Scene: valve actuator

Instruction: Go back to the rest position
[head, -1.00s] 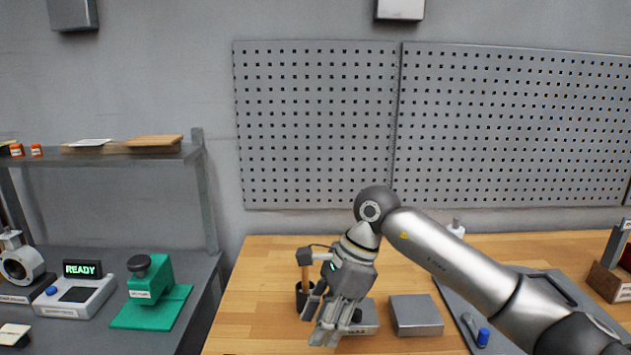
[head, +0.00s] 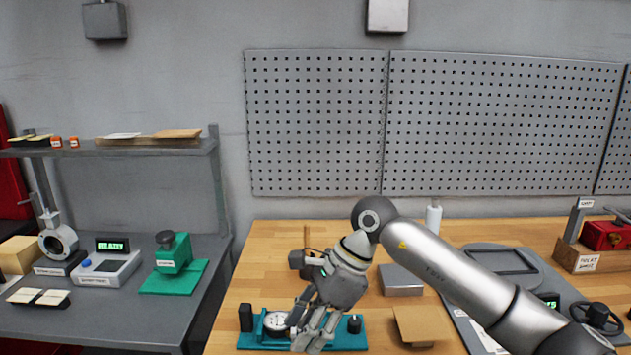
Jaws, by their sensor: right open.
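My right gripper (head: 316,328) hangs over the wooden bench with its fingers pointing down, open and empty as far as I can see. It is in front of a teal fixture (head: 347,340) with a round white dial gauge (head: 276,323), and hides part of it. I cannot tell whether the fingers touch the fixture. My right arm reaches in from the lower right. On the bench's right, a red valve actuator (head: 604,236) sits by a wooden block labelled as an inlet (head: 577,262). My left gripper is not in view.
A grey block (head: 400,280) and a cardboard-coloured piece (head: 421,325) lie on the wooden bench (head: 240,290). A grey tray (head: 545,275) is behind my arm. At left, a grey table (head: 180,305) holds a green press (head: 176,255), a display unit (head: 112,262) and a valve body (head: 58,240).

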